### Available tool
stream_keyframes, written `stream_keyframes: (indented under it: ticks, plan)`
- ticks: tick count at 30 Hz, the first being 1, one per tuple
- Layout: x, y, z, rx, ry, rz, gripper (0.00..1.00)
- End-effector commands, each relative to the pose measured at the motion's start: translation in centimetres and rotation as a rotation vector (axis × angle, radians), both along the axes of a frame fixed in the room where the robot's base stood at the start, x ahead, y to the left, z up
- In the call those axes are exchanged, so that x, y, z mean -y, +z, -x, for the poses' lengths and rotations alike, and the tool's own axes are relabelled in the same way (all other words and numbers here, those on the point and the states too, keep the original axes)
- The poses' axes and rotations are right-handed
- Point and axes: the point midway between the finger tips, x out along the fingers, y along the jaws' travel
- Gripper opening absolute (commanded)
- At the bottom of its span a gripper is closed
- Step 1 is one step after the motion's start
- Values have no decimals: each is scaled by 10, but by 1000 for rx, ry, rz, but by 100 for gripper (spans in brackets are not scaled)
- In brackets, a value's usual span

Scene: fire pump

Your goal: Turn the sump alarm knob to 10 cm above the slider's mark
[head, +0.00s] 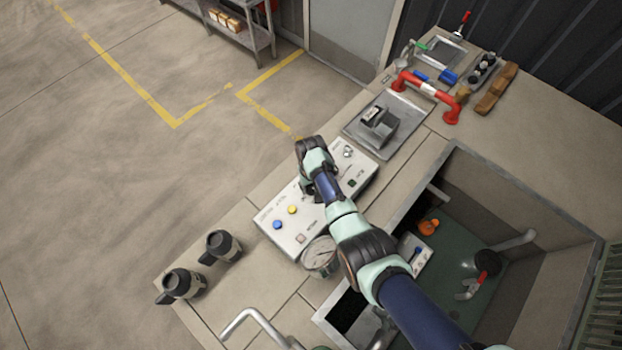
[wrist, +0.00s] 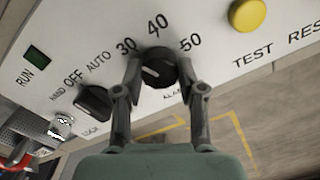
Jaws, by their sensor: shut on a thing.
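The alarm knob (wrist: 158,68) is black and round, on the white control panel (wrist: 225,75), with 30, 40 and 50 printed around it. Its white pointer line slants up and left, roughly toward the 30. My gripper (wrist: 159,78) has one finger on each side of the knob and is shut on it. In the head view my gripper (head: 309,190) is over the middle of the panel (head: 283,240) and hides the knob. A small white plate with a blue piece (head: 417,252), possibly the slider, sits in the sump; its mark is too small to read.
A black HAND/OFF/AUTO switch (wrist: 93,101) and a green RUN light (wrist: 36,58) are left of the knob. A yellow TEST button (wrist: 247,14) is right. A round gauge (head: 319,256) stands near the panel. My arm crosses the open sump (head: 520,290).

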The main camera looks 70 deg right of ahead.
Motion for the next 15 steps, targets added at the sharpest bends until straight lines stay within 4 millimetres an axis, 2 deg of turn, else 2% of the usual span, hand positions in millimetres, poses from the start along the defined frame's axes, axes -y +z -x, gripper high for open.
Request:
stream_keyframes:
  ticks: [7, 15]
  plan:
    - [0, 1, 0, 0, 97, 0, 5]
    - [0, 0, 0, 0, 131, 0, 5]
